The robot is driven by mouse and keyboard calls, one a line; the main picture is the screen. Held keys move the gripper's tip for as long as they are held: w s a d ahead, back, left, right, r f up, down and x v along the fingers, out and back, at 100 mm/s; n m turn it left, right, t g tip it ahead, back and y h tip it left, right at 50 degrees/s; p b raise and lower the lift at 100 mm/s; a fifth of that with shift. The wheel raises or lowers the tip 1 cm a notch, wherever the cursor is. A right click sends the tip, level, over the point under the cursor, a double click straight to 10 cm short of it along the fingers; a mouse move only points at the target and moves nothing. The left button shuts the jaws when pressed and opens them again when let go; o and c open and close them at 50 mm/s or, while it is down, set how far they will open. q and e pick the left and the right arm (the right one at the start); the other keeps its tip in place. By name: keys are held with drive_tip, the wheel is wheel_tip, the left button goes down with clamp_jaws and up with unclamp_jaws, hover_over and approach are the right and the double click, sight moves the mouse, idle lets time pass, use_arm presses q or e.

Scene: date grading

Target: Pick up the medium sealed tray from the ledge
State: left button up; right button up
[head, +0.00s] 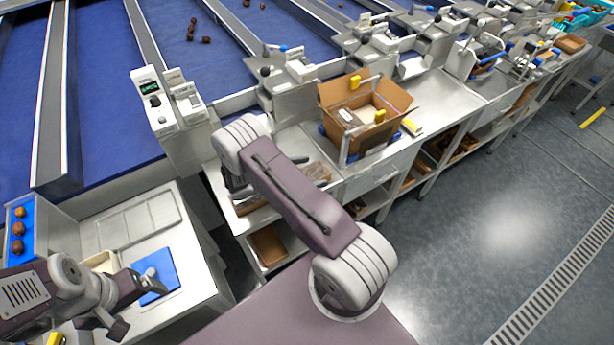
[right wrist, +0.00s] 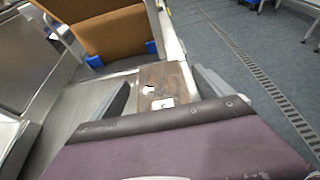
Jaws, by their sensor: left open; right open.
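A brown sealed tray (right wrist: 160,84) with white labels on top lies between the fingers of my right gripper (right wrist: 165,92) in the right wrist view. The fingers are open, one on each side of it, and I cannot tell whether they touch it. In the head view, a brown film-covered tray (head: 316,173) lies on the steel ledge to the right of my right arm, which hides much of the ledge. I cannot tell whether this is the same tray. My left gripper (head: 152,284) is open and empty over a blue mat at the lower left.
An open cardboard box (head: 367,105) stands on the ledge beyond the trays, and shows in the right wrist view (right wrist: 105,32). A brown tray (head: 268,245) lies on the shelf below. Scales and stands line the bench. The floor at right is clear.

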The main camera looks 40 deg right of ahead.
drive_tip(key=c, duration=1.6)
